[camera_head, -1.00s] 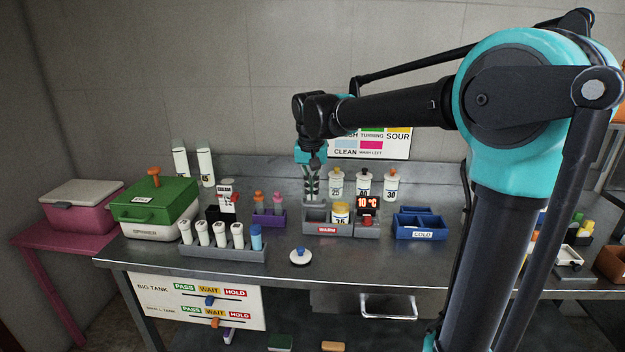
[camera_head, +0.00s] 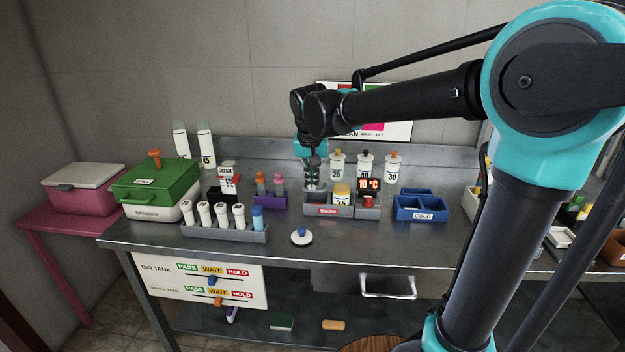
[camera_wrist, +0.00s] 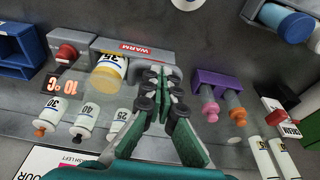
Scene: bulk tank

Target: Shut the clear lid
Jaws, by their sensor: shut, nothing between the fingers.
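My gripper (camera_head: 311,184) is shut and empty, pointing down at the left part of the grey WARM block (camera_head: 328,211). In the wrist view its fingertips (camera_wrist: 161,78) meet in front of the WARM block (camera_wrist: 112,46), beside a yellow-capped jar (camera_wrist: 108,74). I cannot tell whether the tips touch the block or reach into its left compartment. I cannot make out the clear lid for certain in either view. The jar (camera_head: 341,194) stands in the block, and a red 10 °C display (camera_head: 368,184) is at its right.
Several numbered bottles (camera_head: 364,164) stand behind the block. A purple holder (camera_head: 271,199) and a rack of white tubes (camera_head: 225,233) are at the left, a blue COLD tray (camera_head: 421,212) at the right. A round white item (camera_head: 301,237) lies in front. The bench front is mostly clear.

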